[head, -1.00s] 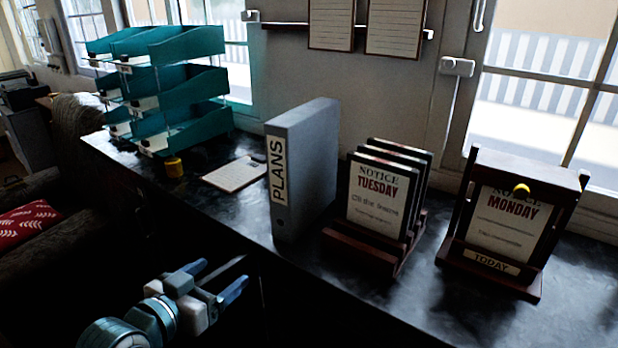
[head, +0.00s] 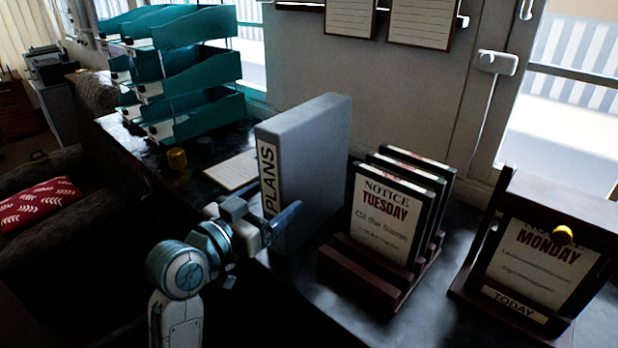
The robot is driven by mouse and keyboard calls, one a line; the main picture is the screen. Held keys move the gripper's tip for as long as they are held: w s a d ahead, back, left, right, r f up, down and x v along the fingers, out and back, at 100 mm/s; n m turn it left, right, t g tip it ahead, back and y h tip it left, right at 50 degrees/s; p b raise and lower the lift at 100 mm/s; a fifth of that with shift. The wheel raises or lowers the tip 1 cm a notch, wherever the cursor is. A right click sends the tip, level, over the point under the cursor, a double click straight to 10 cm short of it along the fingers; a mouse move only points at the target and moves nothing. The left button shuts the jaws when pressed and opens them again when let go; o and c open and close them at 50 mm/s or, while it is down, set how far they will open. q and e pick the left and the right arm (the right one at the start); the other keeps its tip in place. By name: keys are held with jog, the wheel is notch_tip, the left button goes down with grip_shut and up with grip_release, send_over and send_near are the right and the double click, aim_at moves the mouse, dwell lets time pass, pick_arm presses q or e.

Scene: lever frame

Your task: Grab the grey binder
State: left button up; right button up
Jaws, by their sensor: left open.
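The grey binder (head: 309,150) stands upright on the dark counter, its spine with a white PLANS label facing me. My left gripper (head: 272,222) is at the lower part of the spine and covers some of it. Its jaws are open. One blue finger shows in front of the binder's right side near the spine; the other finger is mostly hidden. I cannot tell whether the fingers touch the binder. My right gripper is not in view.
A wooden rack of notice cards (head: 385,215) stands close to the binder's right. A wooden TODAY frame (head: 540,255) is at far right. Teal trays (head: 185,85), a yellow cylinder (head: 177,158) and a paper sheet (head: 232,170) are to the left. A dark counter (head: 440,310) bears them.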

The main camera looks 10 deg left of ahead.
aim_at(308, 174)
pick_arm(q)
jog(key=shift+x, duration=0.8)
jog(key=p+x, duration=0.1)
jog(key=x, duration=0.1)
jog(key=p+x, duration=0.1)
jog(key=x, duration=0.1)
jog(key=shift+w+a+r+p, duration=0.1)
jog(key=shift+w+a+p, duration=0.15)
jog(key=shift+p, duration=0.1)
jog(key=shift+w+d, duration=0.25)
jog(key=shift+w, duration=0.15)
jog(key=shift+a, duration=0.1)
jog(key=c, duration=1.5)
